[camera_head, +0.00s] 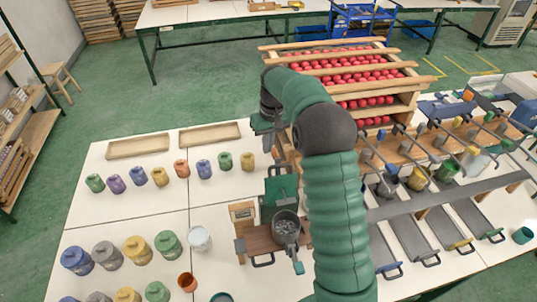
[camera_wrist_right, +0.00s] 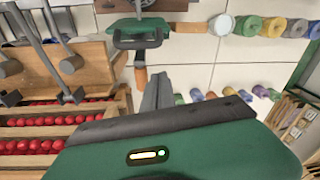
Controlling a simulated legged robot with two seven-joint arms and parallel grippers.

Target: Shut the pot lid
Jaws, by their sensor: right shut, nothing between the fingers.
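The green lid (camera_head: 283,188) stands raised at the back of a brown wooden pot stand (camera_head: 258,240) in the head view, with a dark handle at its far edge. In the right wrist view the green lid (camera_wrist_right: 140,27) and its dark handle show at the top. A grey round vessel (camera_head: 286,227) with a long handle sits in front of the lid; its contents are unclear. My right gripper (camera_head: 262,124) is above and beyond the lid, apart from it. Its fingers (camera_wrist_right: 156,88) are shut and empty in the wrist view. My left gripper is not in view.
Several paint jars (camera_head: 160,176) and larger cans (camera_head: 137,250) stand on the white table at left. A wooden rack of red balls (camera_head: 370,88) stands behind my right arm. Grey trays (camera_head: 410,232) and rollers crowd the right. Bare table lies left of the lid.

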